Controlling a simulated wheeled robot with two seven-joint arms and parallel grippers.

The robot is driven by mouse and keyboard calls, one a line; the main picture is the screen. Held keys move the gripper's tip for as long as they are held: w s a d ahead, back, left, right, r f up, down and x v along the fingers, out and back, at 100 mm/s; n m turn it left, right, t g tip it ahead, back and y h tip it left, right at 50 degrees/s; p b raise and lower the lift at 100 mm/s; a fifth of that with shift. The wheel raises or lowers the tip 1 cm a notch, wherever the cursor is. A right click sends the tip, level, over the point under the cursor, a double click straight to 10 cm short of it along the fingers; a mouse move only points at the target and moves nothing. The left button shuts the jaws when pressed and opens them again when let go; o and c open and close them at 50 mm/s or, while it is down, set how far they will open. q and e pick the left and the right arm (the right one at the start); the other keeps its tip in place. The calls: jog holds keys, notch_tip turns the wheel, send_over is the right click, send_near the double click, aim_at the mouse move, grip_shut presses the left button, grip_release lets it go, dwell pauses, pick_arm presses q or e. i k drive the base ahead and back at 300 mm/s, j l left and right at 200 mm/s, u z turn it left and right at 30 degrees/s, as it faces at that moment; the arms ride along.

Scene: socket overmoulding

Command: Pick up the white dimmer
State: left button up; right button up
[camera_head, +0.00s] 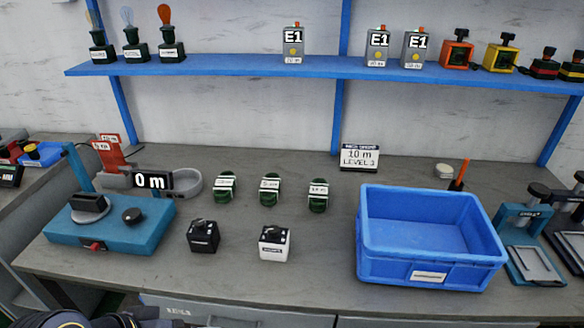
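The white dimmer (274,246) is a small white cube with a dark top and a dark label on its front. It stands upright on the grey workbench (310,270), near the front edge and left of the blue crate. A similar black cube (204,238) stands just to its left, with a gap between them. Nothing touches the white dimmer. Part of a dark arm of mine shows at the bottom left edge, but no gripper fingers are visible. My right gripper is not in view.
An empty-looking blue crate (432,271) stands on the right. Several green parts (269,190) stand behind the cubes. A teal device (112,237) is at left, a teal press (530,256) at right. A blue shelf (250,67) runs above. The bench before the white dimmer is clear.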

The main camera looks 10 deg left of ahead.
aim_at(271, 249)
jog(key=i+j+u, duration=0.15)
jog(key=j, duration=0.25)
jog(key=i+j+u, duration=0.15)
jog(key=j, duration=0.25)
jog(key=i+j+u, duration=0.15)
jog(key=i+j, duration=0.15)
